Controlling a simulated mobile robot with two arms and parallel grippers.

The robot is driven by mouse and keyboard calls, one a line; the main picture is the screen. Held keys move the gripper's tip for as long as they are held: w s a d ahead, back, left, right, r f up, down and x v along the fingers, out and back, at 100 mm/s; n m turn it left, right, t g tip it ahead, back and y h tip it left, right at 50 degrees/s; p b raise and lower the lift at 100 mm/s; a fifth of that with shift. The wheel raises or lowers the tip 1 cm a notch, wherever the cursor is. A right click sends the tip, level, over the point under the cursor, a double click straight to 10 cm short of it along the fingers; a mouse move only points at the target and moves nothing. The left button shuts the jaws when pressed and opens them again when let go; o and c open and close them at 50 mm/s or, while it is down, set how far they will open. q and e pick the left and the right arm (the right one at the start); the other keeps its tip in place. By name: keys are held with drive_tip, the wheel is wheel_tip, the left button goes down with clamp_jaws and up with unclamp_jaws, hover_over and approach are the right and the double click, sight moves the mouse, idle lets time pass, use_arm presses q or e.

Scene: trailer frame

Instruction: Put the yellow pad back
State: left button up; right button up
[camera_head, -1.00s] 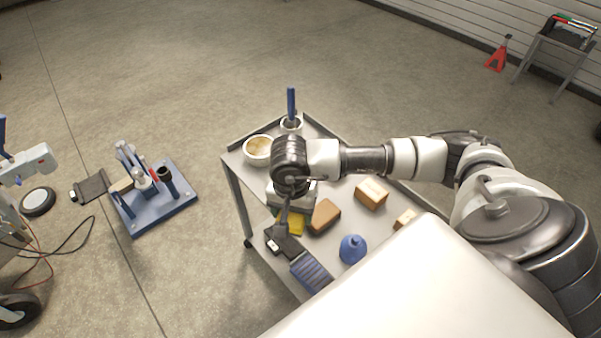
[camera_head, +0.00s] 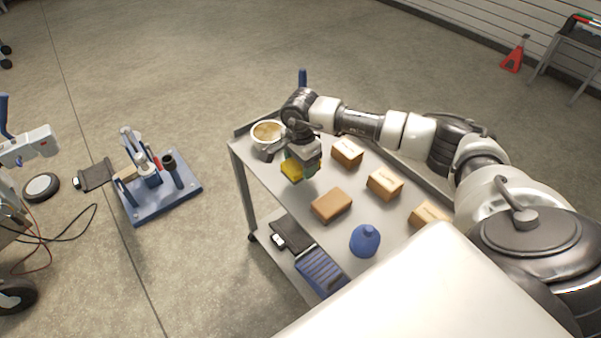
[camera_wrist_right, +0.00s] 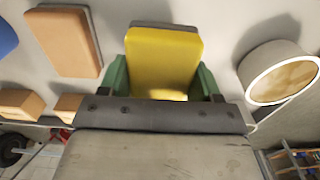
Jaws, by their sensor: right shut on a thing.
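The yellow pad (camera_head: 292,172) is held by my right gripper (camera_head: 301,167) above the left part of the grey cart top. In the right wrist view the yellow pad (camera_wrist_right: 163,60) sits between the two green fingers of the right gripper (camera_wrist_right: 162,80), which are shut on it. The cart surface shows below the pad, but the gap between them is hard to judge. A brown pad (camera_head: 331,205) lies on the cart top to the right of my gripper; it also shows in the wrist view (camera_wrist_right: 63,40). My left gripper is not in view.
The cart top (camera_head: 285,205) also holds a white bowl (camera_head: 267,131), a blue bottle (camera_head: 365,241) and several small boxes, one (camera_head: 385,184) near the middle. A blue stand (camera_head: 160,188) is on the floor at left.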

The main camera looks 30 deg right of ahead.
sight(300, 172)
drive_tip(key=shift+w+d+f, duration=0.25)
drive_tip(key=shift+w+f, duration=0.1)
drive_tip(key=shift+f, duration=0.05)
wheel_tip(300, 172, down, 3)
drive_tip(key=shift+f, duration=0.15)
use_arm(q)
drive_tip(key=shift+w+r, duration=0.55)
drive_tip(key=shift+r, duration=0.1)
use_arm(e)
drive_tip(key=shift+f, duration=0.25)
use_arm(q)
drive_tip(key=shift+b, duration=0.3)
use_arm(e)
drive_tip(key=shift+f, duration=0.1)
drive_tip(key=o, duration=0.9)
drive_tip(key=shift+c, duration=0.2)
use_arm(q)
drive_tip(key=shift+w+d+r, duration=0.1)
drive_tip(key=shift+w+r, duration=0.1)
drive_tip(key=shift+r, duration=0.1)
